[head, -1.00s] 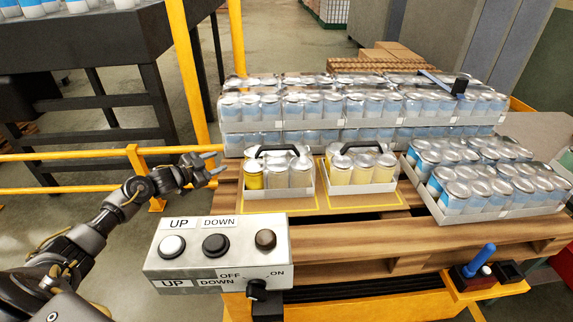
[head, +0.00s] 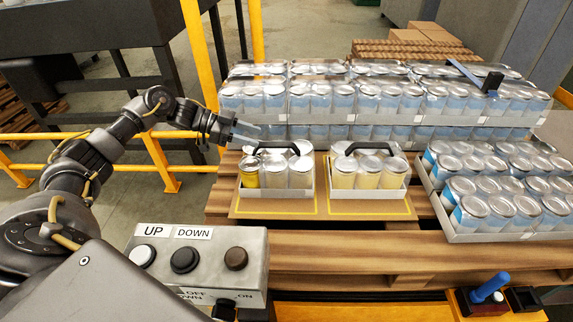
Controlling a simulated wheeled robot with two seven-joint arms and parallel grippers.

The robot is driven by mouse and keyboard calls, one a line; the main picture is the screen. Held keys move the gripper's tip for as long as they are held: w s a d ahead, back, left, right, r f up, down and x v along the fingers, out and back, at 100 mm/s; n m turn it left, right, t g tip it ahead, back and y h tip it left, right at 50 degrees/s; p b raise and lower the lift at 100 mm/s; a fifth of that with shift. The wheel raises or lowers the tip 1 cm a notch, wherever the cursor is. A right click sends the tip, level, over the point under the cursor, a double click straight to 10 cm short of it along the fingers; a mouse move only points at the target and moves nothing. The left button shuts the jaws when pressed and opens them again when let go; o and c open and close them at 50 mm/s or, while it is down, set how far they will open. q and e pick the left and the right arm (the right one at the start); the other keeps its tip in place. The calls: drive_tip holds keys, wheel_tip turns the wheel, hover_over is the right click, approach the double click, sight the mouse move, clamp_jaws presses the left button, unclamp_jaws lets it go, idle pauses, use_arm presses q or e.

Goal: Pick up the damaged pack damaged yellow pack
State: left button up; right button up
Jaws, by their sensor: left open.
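Two small packs of cans with black handles stand side by side on the wooden pallet, each in a white tray. The right pack (head: 369,178) holds pale yellow cans. The left pack (head: 276,174) has one bright yellow can at its left, and its other cans look whitish. I cannot make out damage on either pack. My left gripper (head: 250,137) is open and empty, up and left of the left pack's handle (head: 277,147), and seems apart from it. My right gripper is out of view.
Shrink-wrapped blue-and-white cans (head: 370,98) are stacked behind the packs. Another tray of cans (head: 497,190) stands at the right. A control box (head: 200,258) with buttons is in front at the left. Yellow rails (head: 157,162) stand behind my left arm.

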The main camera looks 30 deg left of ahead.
sight(276, 145)
use_arm(q)
drive_tip(key=shift+d, duration=0.25)
drive_tip(key=shift+f, duration=0.25)
drive_tip(key=shift+d+f+p, duration=0.15)
drive_tip(key=shift+d+p, duration=0.1)
drive_tip(key=shift+p, duration=0.05)
drive_tip(key=p+x, duration=0.1)
drive_tip(key=x, duration=0.4)
drive_tip(key=shift+w+d+f, duration=0.1)
drive_tip(key=shift+w+d, duration=0.25)
drive_tip(key=shift+d, duration=0.05)
drive_tip(key=shift+w+f, duration=0.1)
drive_tip(key=shift+f, duration=0.05)
drive_tip(key=c, duration=1)
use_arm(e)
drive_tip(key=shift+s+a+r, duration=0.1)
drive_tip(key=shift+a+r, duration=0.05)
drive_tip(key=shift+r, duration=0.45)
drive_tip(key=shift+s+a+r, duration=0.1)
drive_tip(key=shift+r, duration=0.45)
